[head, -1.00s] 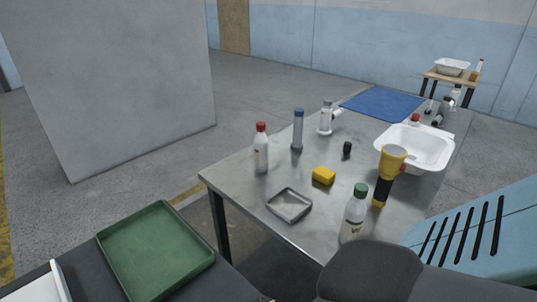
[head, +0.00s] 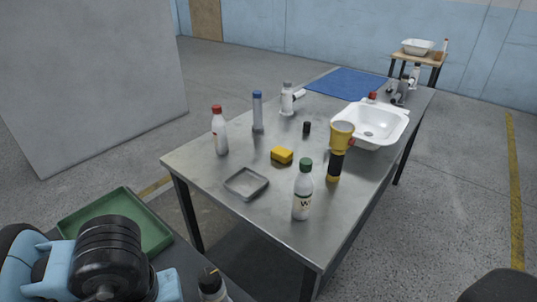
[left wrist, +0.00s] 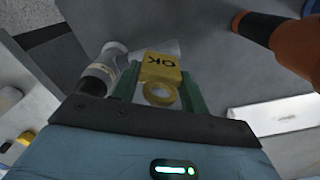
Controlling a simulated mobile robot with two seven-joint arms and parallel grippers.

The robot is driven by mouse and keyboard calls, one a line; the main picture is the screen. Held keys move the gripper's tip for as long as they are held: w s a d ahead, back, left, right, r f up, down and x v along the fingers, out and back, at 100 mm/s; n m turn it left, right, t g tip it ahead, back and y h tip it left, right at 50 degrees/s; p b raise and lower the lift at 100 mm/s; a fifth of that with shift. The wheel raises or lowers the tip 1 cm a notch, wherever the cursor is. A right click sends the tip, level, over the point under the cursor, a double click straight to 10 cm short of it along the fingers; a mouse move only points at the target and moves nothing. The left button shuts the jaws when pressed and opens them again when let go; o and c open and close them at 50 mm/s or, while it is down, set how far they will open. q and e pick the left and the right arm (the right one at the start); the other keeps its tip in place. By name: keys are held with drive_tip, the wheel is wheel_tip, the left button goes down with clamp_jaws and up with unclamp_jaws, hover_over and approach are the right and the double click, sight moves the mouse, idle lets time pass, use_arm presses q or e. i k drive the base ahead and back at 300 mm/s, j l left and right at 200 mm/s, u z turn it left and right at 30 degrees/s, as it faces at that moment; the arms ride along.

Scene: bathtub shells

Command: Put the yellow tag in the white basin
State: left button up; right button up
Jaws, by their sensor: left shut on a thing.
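The yellow tag (left wrist: 160,68), marked OK and with a ring at one end, is between the green fingers of my left gripper (left wrist: 160,86) in the left wrist view. The gripper is shut on it. In the head view my left arm comes in at the lower left, and I cannot make out the tag there. The white basin (head: 388,115) stands on the right side of the metal table, well away from that arm. My right gripper is not in view.
On the metal table (head: 215,163) stand a yellow flashlight (head: 341,135), a green-capped bottle (head: 303,195), a yellow sponge (head: 282,155), a grey tray (head: 246,184) and a red-capped bottle (head: 220,135). Another white basin (head: 417,46) sits on a far table. A green tray (head: 80,215) is at lower left.

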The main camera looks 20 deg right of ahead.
sight(371, 126)
drive_tip(key=l+z, duration=0.1)
drive_tip(key=z, duration=0.35)
drive_tip(key=k+l+z, duration=0.1)
drive_tip(key=z, duration=0.4)
drive_tip(key=l+z, duration=0.25)
drive_tip(key=z, duration=0.2)
drive_tip(key=l+z, duration=0.15)
drive_tip(key=z, duration=0.3)
drive_tip(key=l+z, duration=0.15)
drive_tip(key=z, duration=0.3)
drive_tip(key=i+l, duration=0.2)
drive_tip(key=i, duration=0.15)
drive_tip(key=i+l, duration=0.2)
drive_tip(key=i+u, duration=0.5)
drive_tip(key=u, duration=0.25)
drive_tip(key=i+u, duration=0.35)
drive_tip(key=i+z, duration=0.1)
drive_tip(key=i, duration=0.9)
